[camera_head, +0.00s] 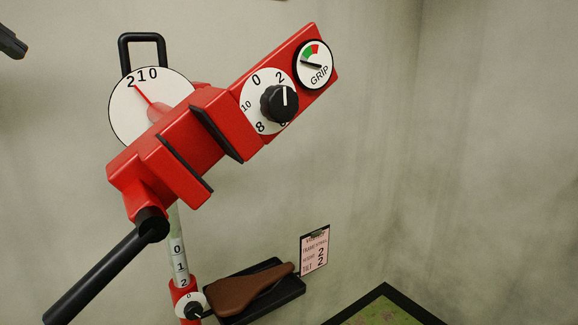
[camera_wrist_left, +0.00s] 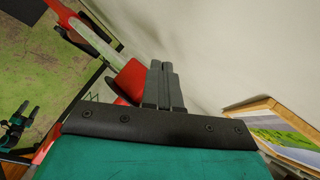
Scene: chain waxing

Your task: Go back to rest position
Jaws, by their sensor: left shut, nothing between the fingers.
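My left gripper (camera_head: 13,43) shows only as a dark tip at the upper left edge of the head view, well apart from the red stand. In the left wrist view its two grey fingers (camera_wrist_left: 164,82) are together, with nothing between them.
The stand carries a white angle dial (camera_head: 130,115), a numbered knob (camera_head: 279,103) and a grip gauge (camera_head: 314,65). A brown saddle (camera_head: 250,289) lies on a black tray beside a small sign (camera_head: 314,251). A framed picture (camera_wrist_left: 280,130) is at right in the wrist view.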

